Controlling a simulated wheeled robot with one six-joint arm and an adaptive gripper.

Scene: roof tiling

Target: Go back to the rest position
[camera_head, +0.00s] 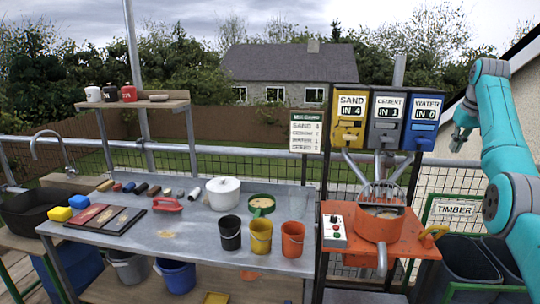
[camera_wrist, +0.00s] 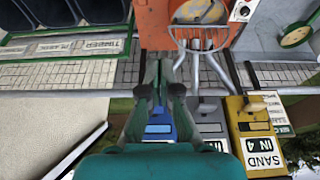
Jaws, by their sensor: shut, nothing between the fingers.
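My gripper (camera_head: 456,146) is at the right in the head view, at the end of my raised teal arm. It hangs in the air to the right of the blue water dispenser (camera_head: 421,121). In the wrist view my gripper (camera_wrist: 161,70) points up the picture with its fingers together and nothing between them. The wrist view is turned over. Part of the blue dispenser (camera_wrist: 159,127) shows behind the fingers there.
Yellow sand (camera_head: 350,118) and grey cement (camera_head: 388,121) dispensers stand beside the water one, above an orange mixer (camera_head: 377,226). A timber sign (camera_head: 455,210) and dark bins (camera_head: 470,260) are below my arm. A workbench (camera_head: 190,245) with buckets and tools is left.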

